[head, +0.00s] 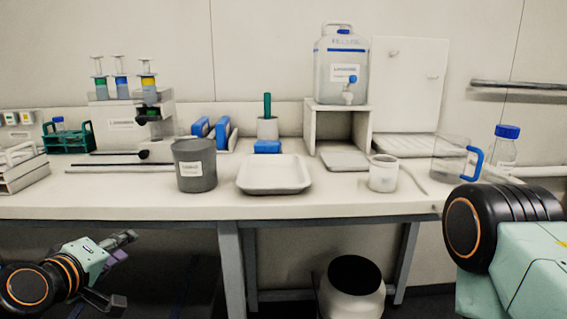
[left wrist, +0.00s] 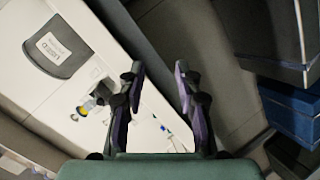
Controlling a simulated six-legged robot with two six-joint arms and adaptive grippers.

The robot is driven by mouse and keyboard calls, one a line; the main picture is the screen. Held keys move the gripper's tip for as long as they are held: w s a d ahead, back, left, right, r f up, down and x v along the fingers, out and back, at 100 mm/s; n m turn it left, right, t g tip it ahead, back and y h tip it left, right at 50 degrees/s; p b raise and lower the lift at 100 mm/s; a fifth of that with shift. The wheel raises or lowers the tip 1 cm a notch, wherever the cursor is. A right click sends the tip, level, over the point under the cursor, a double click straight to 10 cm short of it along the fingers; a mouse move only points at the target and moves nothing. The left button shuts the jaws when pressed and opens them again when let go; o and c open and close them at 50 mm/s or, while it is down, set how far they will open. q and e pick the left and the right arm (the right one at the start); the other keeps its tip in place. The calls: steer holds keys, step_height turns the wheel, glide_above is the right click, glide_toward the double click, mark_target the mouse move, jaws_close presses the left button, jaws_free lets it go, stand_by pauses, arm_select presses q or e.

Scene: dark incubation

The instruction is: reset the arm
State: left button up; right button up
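My left gripper (head: 122,271) is at the lower left of the head view, below the level of the bench top and in front of the bench. Its two fingers are spread apart with nothing between them. The left wrist view also shows the left gripper (left wrist: 159,72) open and empty. My right arm shows large at the right edge of the head view, in front of the bench's right end. My right gripper is out of the picture.
The white bench (head: 110,206) carries a grey beaker (head: 196,168), a white tray (head: 274,178), a white cup (head: 383,174) and a clear jug (head: 449,158).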

arm_select(q)
steer(key=s+d+f+m+g+p, duration=0.1)
steer(key=s+d+f+m+g, duration=0.15)
steer(key=s+f, duration=0.45)
steer(key=s+d+f+m+g, duration=0.2)
steer(key=s+f+m+g, duration=0.15)
steer(key=s+f, duration=0.35)
steer(key=s+d+f+m+g+p, duration=0.1)
steer(key=s+d+f+m+g, duration=0.1)
steer(key=s+f+g, duration=0.35)
steer(key=s+d+f+m+g, duration=0.1)
steer(key=s+f, duration=0.3)
steer(key=s, duration=0.3)
steer(key=s+f+m+g+p, duration=0.1)
steer(key=s+f, duration=0.3)
steer(key=s, duration=0.4)
steer(key=shift+s+d+f+m+y, duration=0.15)
steer(key=shift+d+f+m+y, duration=0.15)
steer(key=shift+d+f+y, duration=0.1)
